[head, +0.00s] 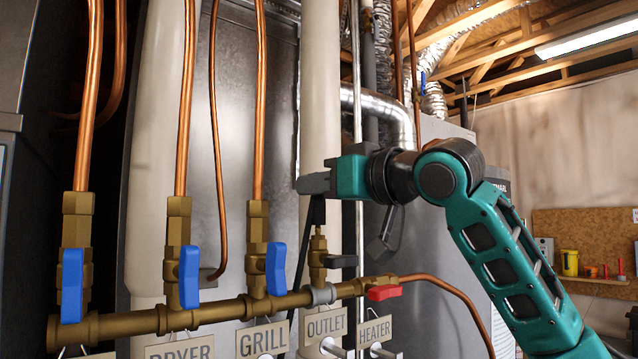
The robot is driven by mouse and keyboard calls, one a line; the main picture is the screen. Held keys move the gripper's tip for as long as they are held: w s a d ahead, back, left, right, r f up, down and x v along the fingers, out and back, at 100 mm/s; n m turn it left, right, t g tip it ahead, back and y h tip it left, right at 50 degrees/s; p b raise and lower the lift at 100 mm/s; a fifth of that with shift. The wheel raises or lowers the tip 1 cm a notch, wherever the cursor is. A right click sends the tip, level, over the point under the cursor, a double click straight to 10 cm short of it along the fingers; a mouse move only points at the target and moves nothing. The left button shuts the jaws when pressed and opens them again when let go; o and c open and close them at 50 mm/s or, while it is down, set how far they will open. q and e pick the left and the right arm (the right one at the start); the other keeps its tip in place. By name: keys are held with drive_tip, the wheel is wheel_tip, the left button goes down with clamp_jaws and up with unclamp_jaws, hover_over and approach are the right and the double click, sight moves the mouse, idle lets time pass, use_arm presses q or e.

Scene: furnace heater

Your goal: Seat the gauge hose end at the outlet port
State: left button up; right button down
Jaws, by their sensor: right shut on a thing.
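My right gripper (314,184) reaches in from the right and is shut on the black gauge hose end (317,212). The hose end points down, directly above the brass outlet port (318,258) on the manifold. The black hose (301,258) hangs down to the left of the port and passes behind the brass pipe. Whether the hose end touches the port or stays just above it, I cannot tell. The OUTLET tag (326,324) hangs below the port. My left gripper is not in view.
The brass manifold (227,310) runs across the front. Blue valve handles (276,269) stand on its branches, with copper pipes rising above. A red handle (384,292) is right of the outlet. A white vertical pipe (321,90) stands close behind the gripper.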

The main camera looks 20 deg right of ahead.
drive_tip(key=shift+f+b, duration=0.3)
drive_tip(key=shift+f, duration=0.45)
drive_tip(key=c, duration=1)
unclamp_jaws()
drive_tip(key=b+v, duration=0.2)
drive_tip(key=v, duration=1.1)
